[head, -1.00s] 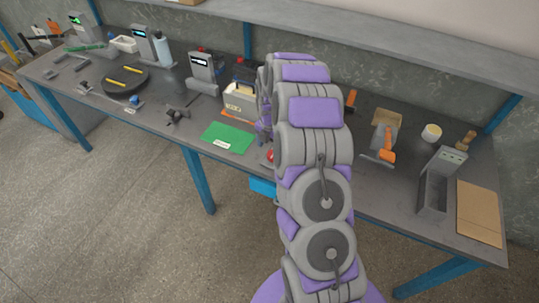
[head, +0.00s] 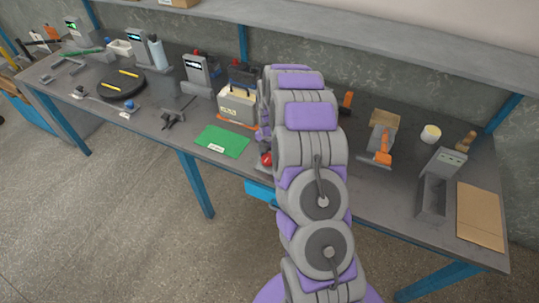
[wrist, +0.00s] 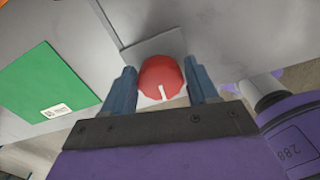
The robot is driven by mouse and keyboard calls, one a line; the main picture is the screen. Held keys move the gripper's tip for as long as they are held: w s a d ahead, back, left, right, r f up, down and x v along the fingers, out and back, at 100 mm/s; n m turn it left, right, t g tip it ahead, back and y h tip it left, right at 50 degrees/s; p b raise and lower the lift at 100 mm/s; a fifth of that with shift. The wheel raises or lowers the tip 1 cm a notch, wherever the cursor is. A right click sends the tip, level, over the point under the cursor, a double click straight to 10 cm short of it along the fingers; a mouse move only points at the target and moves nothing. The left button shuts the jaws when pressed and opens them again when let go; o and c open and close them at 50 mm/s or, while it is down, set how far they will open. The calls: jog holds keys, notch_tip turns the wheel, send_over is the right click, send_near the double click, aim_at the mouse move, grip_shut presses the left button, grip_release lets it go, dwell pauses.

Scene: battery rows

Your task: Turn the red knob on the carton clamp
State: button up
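The red knob (wrist: 161,80) has a white mark on its face and sits in front of a grey plate (wrist: 150,48) in the wrist view. My gripper (wrist: 160,88) is open, with one blue-grey finger on each side of the knob. The right finger is very close to the knob; I cannot tell whether it touches. A small gap shows at the left finger. In the head view the red knob (head: 266,159) shows at the bench's front edge, beside my arm. My arm hides most of the clamp and my gripper there.
A green mat (head: 222,141) lies left of the knob. A cream box with a handle (head: 238,105) stands behind it. An orange-handled tool (head: 383,148), a grey holder (head: 434,188) and a cardboard sheet (head: 480,215) are to the right. A shelf (head: 350,35) runs above the bench.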

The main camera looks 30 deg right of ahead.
jog(key=shift+f, duration=0.1)
jog(key=shift+c, duration=0.6)
jog(key=shift+a, duration=0.1)
jog(key=shift+c, duration=0.8)
jog(key=shift+s+a, duration=0.15)
jog(key=shift+a, duration=0.25)
jog(key=shift+c, duration=0.7)
jog(key=shift+m+p, duration=0.3)
